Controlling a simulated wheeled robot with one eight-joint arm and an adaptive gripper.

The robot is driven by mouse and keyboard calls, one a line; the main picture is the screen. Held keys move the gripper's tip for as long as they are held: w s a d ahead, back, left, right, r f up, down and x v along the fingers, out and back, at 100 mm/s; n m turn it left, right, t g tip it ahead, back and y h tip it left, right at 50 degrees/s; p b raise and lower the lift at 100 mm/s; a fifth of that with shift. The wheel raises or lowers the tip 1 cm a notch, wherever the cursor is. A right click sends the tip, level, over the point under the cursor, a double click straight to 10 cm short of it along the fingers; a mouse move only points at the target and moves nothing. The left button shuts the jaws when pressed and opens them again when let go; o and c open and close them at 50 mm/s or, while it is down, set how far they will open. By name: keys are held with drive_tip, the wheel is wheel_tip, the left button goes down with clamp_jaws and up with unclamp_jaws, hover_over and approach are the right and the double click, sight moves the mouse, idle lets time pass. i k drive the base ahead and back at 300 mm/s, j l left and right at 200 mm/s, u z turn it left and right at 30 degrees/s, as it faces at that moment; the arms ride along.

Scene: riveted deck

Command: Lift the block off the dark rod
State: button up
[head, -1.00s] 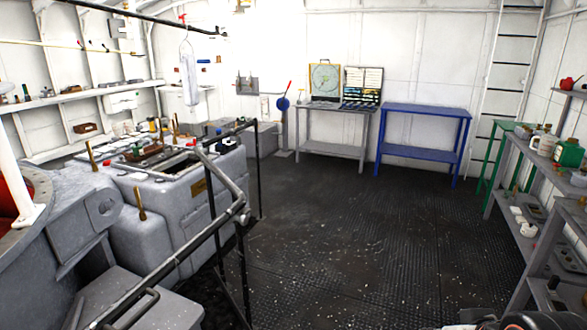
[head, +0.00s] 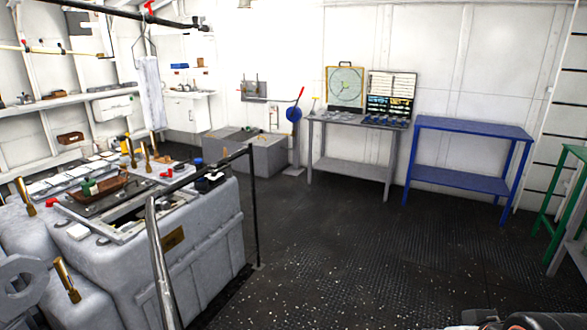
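I cannot make out a block on a dark rod for certain in the head view. A small grey panel (head: 254,89) with thin upright parts hangs on the back wall, too small to read. The grey machine (head: 200,262) at left carries small items on top, among them a brown tray (head: 97,192) with a green piece in it. My gripper is not in view; only a dark, blurred part of my own body shows at the bottom right edge.
A black handrail (head: 253,205) runs along the machine. A grey table (head: 350,160) with a round chart and case, and a blue table (head: 468,157), stand at the back wall. A green stand (head: 556,205) is at right. The dark riveted floor (head: 370,255) is clear.

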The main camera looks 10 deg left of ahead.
sight(147, 68)
drive_tip(key=i+u, duration=0.1)
drive_tip(key=i, duration=0.45)
drive_tip(key=i+l+u, duration=0.1)
drive_tip(key=i, duration=0.5)
drive_tip(key=i+l, duration=0.2)
drive_tip(key=i, duration=0.35)
drive_tip(key=j+u, duration=0.05)
